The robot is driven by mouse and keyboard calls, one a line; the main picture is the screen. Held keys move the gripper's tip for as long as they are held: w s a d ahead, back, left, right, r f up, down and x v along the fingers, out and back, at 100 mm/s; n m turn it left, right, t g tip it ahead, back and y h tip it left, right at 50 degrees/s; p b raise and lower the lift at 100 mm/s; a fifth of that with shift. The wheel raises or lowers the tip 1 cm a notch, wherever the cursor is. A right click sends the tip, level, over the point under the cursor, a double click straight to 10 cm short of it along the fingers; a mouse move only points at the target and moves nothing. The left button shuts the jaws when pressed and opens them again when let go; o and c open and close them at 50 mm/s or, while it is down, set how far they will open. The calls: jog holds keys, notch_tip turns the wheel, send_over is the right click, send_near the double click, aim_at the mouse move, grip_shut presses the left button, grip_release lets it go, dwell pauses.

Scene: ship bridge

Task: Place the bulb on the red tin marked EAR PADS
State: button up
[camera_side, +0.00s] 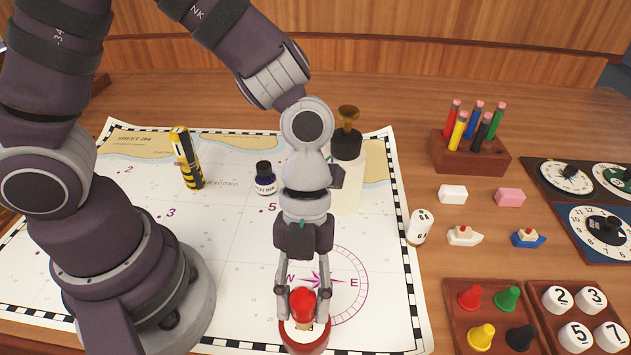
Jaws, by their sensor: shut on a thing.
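The bulb (303,302) is red, with a pale tan base below it. My gripper (303,310) points down and is shut on the bulb, one finger on each side. The red tin (290,337) lies directly below, at the bottom edge of the picture, on the chart. Its light top label is mostly covered by the bulb and fingers, so I cannot read the marking. The bulb's base overlaps the tin's top in this view. I cannot tell whether it touches the lid.
An ink bottle (265,178), a yellow-black striped stick (187,158) and a pale bottle (347,180) stand on the chart (120,230) behind. A small white cylinder (418,230) stands at its right edge. Pegs in a tray (455,338) lie to the right.

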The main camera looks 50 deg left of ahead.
jog(key=o, duration=0.9)
jog(key=shift+f, duration=0.1)
jog(key=shift+c, duration=0.2)
jog(key=v, duration=1.2)
jog(key=a+r+n+t+y, duration=0.1)
jog(key=a+n+t, duration=0.3)
jog(key=n, duration=0.9)
jog(key=a+r+n+t+y, duration=0.1)
jog(key=a+n+t, duration=0.3)
jog(key=a+n, duration=0.4)
jog(key=n+y, duration=0.1)
jog(key=n, duration=0.5)
jog(key=shift+s+a+r+t, duration=0.3)
jog(key=shift+a+r+t, duration=0.05)
jog(key=shift+r+t, duration=0.05)
